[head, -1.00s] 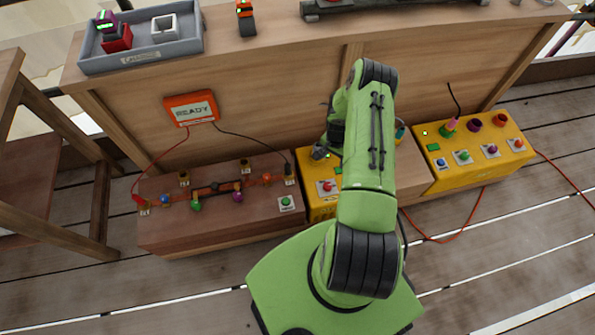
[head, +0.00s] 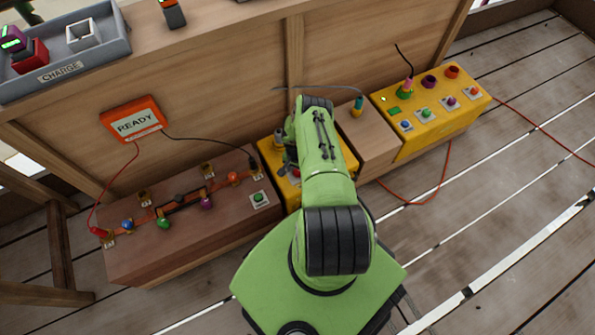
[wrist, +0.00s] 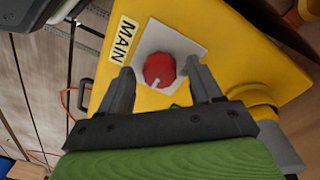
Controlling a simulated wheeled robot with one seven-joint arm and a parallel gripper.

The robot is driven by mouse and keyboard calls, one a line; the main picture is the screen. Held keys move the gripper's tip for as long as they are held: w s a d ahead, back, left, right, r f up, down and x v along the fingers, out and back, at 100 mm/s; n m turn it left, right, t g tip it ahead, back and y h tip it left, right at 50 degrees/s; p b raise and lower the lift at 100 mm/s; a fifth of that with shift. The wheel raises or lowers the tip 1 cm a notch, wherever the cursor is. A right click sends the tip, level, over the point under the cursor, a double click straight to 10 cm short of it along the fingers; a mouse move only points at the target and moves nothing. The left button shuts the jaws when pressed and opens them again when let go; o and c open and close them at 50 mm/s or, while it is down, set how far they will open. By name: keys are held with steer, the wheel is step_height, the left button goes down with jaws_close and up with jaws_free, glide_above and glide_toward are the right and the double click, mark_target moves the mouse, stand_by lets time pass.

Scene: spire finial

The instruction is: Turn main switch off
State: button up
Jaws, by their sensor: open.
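The main switch (wrist: 160,70) is a red round knob with a white pointer mark, set on a pale square plate. A label reading MAIN (wrist: 125,39) is beside it on the yellow box (wrist: 235,40). The yellow box also shows in the head view (head: 268,150), where my arm covers much of it and the knob can barely be made out. In the wrist view my gripper (wrist: 157,82) is open, one finger on each side of the knob. I cannot tell whether the fingers touch it. The pointer mark slants toward the lower left.
A second yellow box (head: 440,120) with several buttons and sockets stands right, beyond a plain wooden block (head: 368,138). Cables (head: 430,195) lie on the plank floor.

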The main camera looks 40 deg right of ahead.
steer(key=shift+c, duration=0.4)
steer(key=c, duration=1)
steer(key=shift+o, duration=0.2)
